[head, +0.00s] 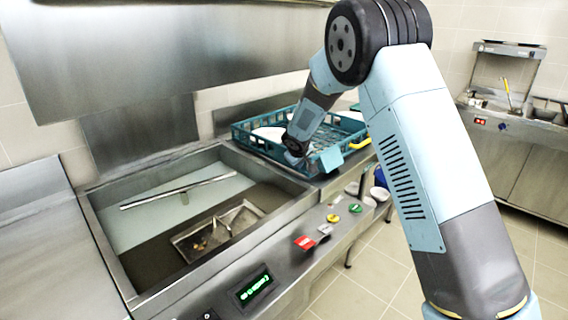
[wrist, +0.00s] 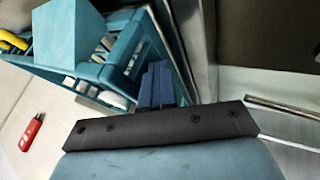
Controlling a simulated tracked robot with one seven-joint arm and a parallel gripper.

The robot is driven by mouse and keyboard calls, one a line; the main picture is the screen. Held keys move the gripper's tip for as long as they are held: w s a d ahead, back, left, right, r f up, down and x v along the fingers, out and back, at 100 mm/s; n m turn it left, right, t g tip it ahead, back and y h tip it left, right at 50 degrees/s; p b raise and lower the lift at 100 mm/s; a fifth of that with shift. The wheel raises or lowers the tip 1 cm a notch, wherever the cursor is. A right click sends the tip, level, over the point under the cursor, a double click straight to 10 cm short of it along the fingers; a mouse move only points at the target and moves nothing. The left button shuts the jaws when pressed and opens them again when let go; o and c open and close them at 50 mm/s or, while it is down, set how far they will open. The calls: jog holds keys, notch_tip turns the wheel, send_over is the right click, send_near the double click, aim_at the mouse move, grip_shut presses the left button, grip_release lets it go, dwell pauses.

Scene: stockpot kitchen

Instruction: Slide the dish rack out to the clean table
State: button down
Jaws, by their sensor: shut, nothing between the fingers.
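The teal dish rack (head: 243,138) stands on the steel surface just right of the open wash basin in the head view. It holds white plates (head: 268,133). A light blue block (head: 332,159) and a yellow handle (head: 360,145) are at its near right side. My gripper (head: 294,158) is low at the rack's near wall, beside the basin edge. In the wrist view, the shut, empty blue fingers (wrist: 157,84) are close to the rack wall (wrist: 122,50); I cannot tell whether they touch it. I cannot tell which surface is the clean table.
The wash basin (head: 105,197) is open, with a spray arm (head: 180,190) and a tray (head: 217,230) inside. Its front has coloured knobs (head: 304,242) and a display (head: 254,287). A steel surface (head: 45,250) lies left.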

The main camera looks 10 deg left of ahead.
jog(key=s+a+r, duration=0.2)
jog(key=s+r, duration=0.6)
jog(key=s, duration=0.1)
jog(key=s+d+r+m, duration=0.2)
jog(key=s+d+r, duration=0.25)
jog(key=d, duration=0.35)
jog(key=s+d+r+m+g+h, duration=0.1)
jog(key=s+d+r, duration=0.35)
jog(key=d, duration=0.25)
jog(key=s+d+r+m, duration=0.2)
jog(key=s+d+r, duration=0.2)
jog(key=d+r, duration=0.3)
jog(key=s+d+m, duration=0.1)
jog(key=s+d, duration=0.3)
jog(key=s, duration=0.5)
jog(key=s+d+m, duration=0.2)
jog(key=s+d, duration=0.2)
jog(key=s, duration=0.5)
jog(key=s+d+m, duration=0.1)
jog(key=s+d, duration=0.3)
jog(key=s, duration=0.5)
jog(key=shift+r+g+y, duration=0.2)
jog(key=shift+g+y, duration=0.1)
jog(key=shift+g, duration=0.1)
jog(key=shift+a, duration=0.1)
